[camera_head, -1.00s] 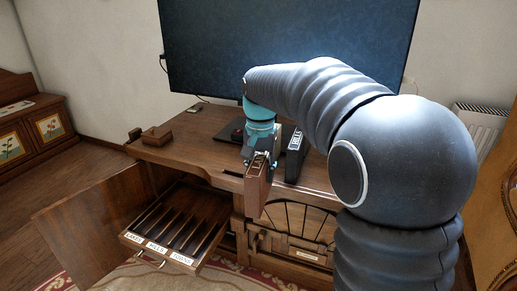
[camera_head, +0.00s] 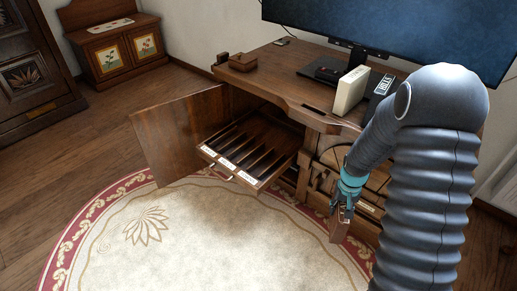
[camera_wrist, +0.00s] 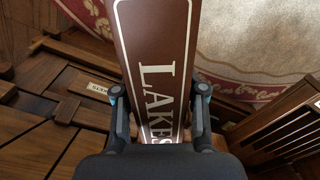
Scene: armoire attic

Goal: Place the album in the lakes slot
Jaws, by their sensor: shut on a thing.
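My gripper (camera_head: 345,200) is shut on a brown album (camera_head: 339,226) and holds it in front of the desk's right part, to the right of the open drawer. In the wrist view the album (camera_wrist: 155,50) lies between my fingers, its cover lettered LAKES in white. The pulled-out drawer (camera_head: 240,150) has several long slots between dark dividers. Small white labels are on its front edge; in the head view the leftmost is the lakes label (camera_head: 208,150). Its slats also show at the lower right of the wrist view (camera_wrist: 285,130). The album is apart from the drawer.
An open cabinet door (camera_head: 178,135) stands left of the drawer. A cream album (camera_head: 350,90) and a dark album (camera_head: 379,88) stand on the desk (camera_head: 300,92) below the monitor (camera_head: 400,30). The round rug (camera_head: 200,235) in front is clear.

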